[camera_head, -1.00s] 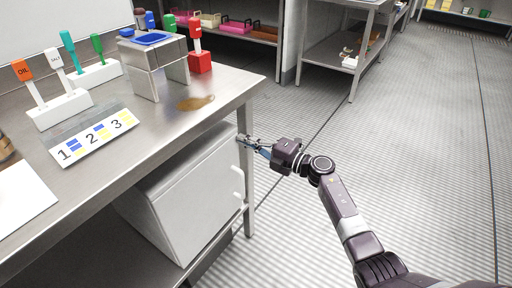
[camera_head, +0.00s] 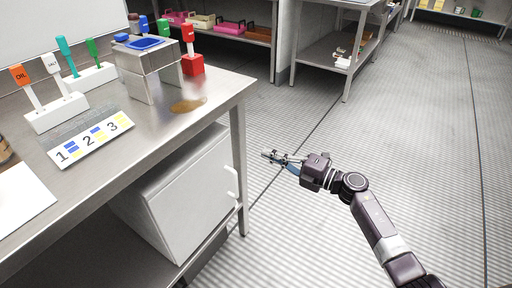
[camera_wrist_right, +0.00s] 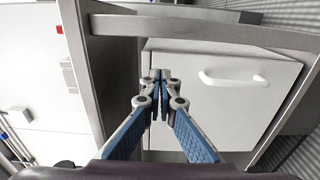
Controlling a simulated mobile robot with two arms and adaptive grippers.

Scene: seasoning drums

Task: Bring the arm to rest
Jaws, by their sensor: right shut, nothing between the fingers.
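My right gripper (camera_head: 268,155) is in the head view, over the floor to the right of the steel table (camera_head: 228,92). It is shut and empty, and apart from the table. In the right wrist view its two blue-padded fingers (camera_wrist_right: 160,80) meet at their tips, with nothing between them. Beyond them in that view is the white cabinet (camera_wrist_right: 225,100) with its handle. My left gripper is not in view.
The white cabinet (camera_head: 190,195) stands under the table. On the table are a steel stand with a blue top (camera_head: 150,80), a red holder (camera_head: 193,65), a brown spill (camera_head: 187,105), labelled spatulas in white blocks (camera_head: 55,112) and a numbered card (camera_head: 90,140). Floor at right is clear.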

